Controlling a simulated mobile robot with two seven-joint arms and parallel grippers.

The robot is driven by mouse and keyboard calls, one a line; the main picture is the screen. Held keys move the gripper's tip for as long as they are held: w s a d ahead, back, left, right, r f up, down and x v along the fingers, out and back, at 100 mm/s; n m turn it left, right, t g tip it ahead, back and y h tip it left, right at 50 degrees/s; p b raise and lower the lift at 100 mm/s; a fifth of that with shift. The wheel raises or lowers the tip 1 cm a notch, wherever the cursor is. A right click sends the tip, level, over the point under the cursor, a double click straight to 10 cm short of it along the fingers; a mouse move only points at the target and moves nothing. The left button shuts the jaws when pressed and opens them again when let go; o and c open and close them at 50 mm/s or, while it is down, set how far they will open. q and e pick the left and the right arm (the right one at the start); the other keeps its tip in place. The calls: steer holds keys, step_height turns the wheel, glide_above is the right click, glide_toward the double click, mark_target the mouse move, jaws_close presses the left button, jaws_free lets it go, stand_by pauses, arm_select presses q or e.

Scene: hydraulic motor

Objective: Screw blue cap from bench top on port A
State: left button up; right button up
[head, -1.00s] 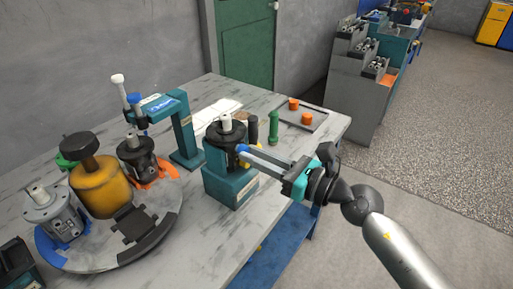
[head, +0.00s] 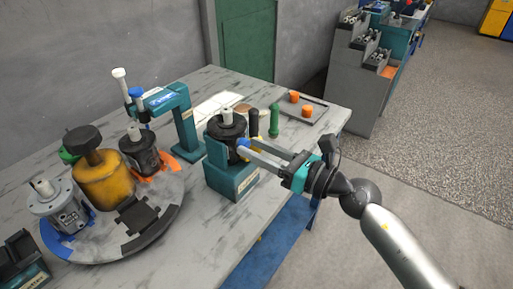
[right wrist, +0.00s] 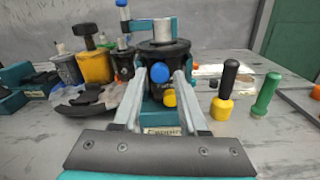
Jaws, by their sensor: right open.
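The blue cap (head: 243,143) sits at the side of the black motor (head: 226,130), which stands upright in a teal fixture (head: 232,184) on the bench. In the right wrist view the blue cap (right wrist: 160,72) faces me at the motor's upper front. Just below it is a yellow cap (right wrist: 169,98). My right gripper (head: 249,149) is open, with one finger on each side of the blue cap; I cannot tell whether they touch it. The port behind the cap is hidden, and no port letter is readable. My left gripper is not in view.
A black-handled tool with a yellow base (right wrist: 221,107) and a green-handled tool (head: 274,121) stand close beyond the fixture. A tray (head: 318,113) holds orange caps. A round turntable (head: 150,235) with motors and a teal stand (head: 184,125) are left. Bare bench lies in front.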

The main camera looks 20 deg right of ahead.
steer(key=shift+f+n+b, duration=0.15)
steer(key=shift+n+b, duration=0.25)
steer(key=n+b, duration=0.5)
steer(key=n, duration=0.4)
steer(key=shift+n, duration=0.3)
steer(key=shift+c, duration=0.2)
jaws_close()
